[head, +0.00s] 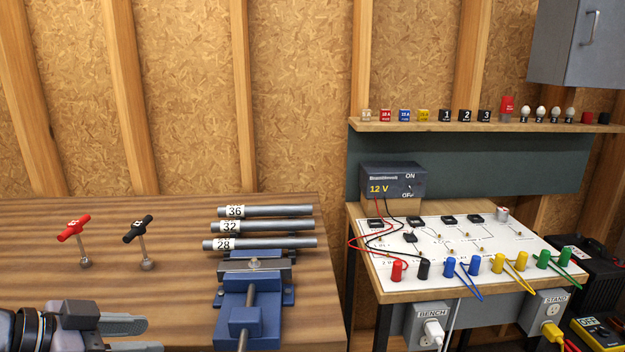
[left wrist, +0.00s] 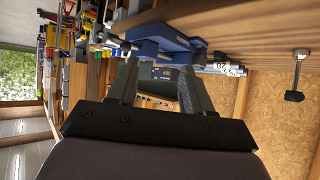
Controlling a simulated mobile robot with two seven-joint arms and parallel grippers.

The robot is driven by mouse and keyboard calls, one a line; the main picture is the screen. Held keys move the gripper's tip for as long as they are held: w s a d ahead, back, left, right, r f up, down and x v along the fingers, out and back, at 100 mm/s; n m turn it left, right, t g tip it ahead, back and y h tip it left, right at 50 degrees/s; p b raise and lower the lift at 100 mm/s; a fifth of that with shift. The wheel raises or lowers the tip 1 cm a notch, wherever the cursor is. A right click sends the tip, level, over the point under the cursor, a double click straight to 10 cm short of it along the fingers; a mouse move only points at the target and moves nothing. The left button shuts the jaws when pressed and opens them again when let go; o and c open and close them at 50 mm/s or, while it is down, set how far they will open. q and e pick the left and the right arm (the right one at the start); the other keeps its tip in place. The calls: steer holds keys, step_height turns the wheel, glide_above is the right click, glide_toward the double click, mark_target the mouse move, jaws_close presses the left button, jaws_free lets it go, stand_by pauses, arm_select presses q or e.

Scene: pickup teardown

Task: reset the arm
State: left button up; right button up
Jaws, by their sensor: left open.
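My left gripper (head: 143,335) is at the lower left of the head view, low by the front of the wooden workbench (head: 60,250). Its two fingers are apart. In the left wrist view the same gripper (left wrist: 157,68) shows its fingers spread with nothing between them, only the background beyond. A blue vise (head: 249,310) stands on the bench to the right of the gripper, apart from it. The vise also shows in the left wrist view (left wrist: 160,38), beyond the fingers. My right gripper is in neither view.
Red (head: 73,228) and black (head: 138,229) T-handles stand on the bench behind the gripper. Steel rods labelled 36 (head: 280,211), 32 (head: 280,226) and 28 (head: 285,243) lie behind the vise. A white circuit board (head: 450,262) with coloured plugs is at right.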

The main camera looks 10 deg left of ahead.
arm_select(q)
steer(key=s+d+f+g+y, duration=0.1)
steer(key=s+d+f, duration=0.3)
steer(key=d+f, duration=0.75)
steer(key=s+a+f+n+g+y, duration=0.4)
steer(key=s+a+f+n+y, duration=0.1)
steer(key=s+f, duration=0.55)
steer(key=w+d+f+t+h+p, duration=0.1)
steer(key=w+d+f+t+h, duration=0.1)
steer(key=w+f+t, duration=0.3)
steer(key=shift+w+d+f+t+p, duration=0.35)
steer(key=shift+d+f+t, duration=0.3)
steer(key=shift+f, duration=0.6)
